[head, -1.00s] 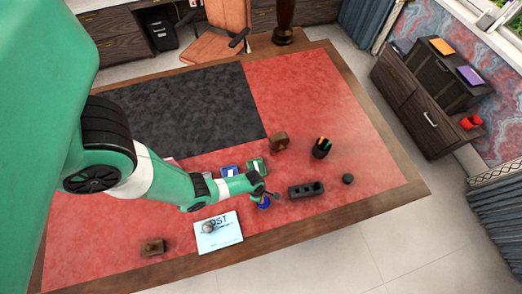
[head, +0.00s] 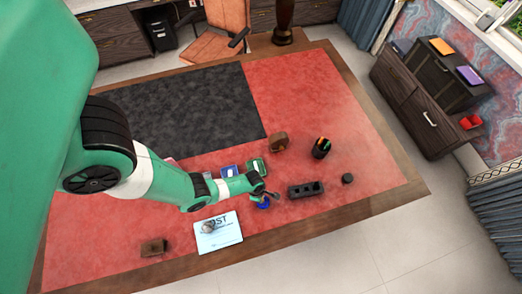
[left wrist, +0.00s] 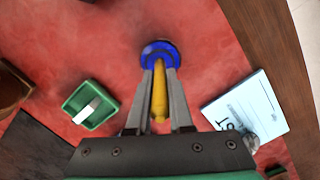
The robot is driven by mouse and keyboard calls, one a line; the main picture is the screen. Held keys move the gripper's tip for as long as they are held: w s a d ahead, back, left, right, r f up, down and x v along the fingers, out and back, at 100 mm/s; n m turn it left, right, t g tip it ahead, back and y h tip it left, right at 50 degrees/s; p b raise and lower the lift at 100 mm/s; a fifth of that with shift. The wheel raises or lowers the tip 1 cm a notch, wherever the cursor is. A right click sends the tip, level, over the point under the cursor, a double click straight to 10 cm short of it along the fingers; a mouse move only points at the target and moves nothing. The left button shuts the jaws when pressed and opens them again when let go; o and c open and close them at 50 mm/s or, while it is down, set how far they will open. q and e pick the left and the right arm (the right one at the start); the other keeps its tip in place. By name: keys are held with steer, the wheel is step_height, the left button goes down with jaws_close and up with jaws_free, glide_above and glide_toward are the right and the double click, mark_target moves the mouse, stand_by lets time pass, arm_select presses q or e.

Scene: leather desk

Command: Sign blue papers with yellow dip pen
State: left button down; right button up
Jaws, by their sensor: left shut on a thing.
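My left gripper (left wrist: 160,88) is shut on the yellow dip pen (left wrist: 160,98), seen between its fingers in the left wrist view. Just beyond the fingertips is a round blue pot (left wrist: 160,50), and the pen's far end points into or over it; I cannot tell how deep. In the head view, my left gripper (head: 266,196) is directly at the blue pot (head: 263,204). The light-blue paper (head: 220,238) with dark print lies near the desk's front edge, with a small grey round object (head: 208,228) on it. The paper also shows at the right of the wrist view (left wrist: 258,108). My right gripper is out of view.
A green tray (head: 247,165) and a blue tray (head: 222,172) lie behind my gripper. A black block with holes (head: 305,190), a dark round piece (head: 347,178), a pen cup (head: 321,149) and brown blocks (head: 278,142) stand around. Red desk surface is clear at right.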

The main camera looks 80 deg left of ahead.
arm_select(q)
steer(key=shift+r+p, duration=3.35)
steer(key=shift+r, duration=0.2)
steer(key=shift+f, duration=0.1)
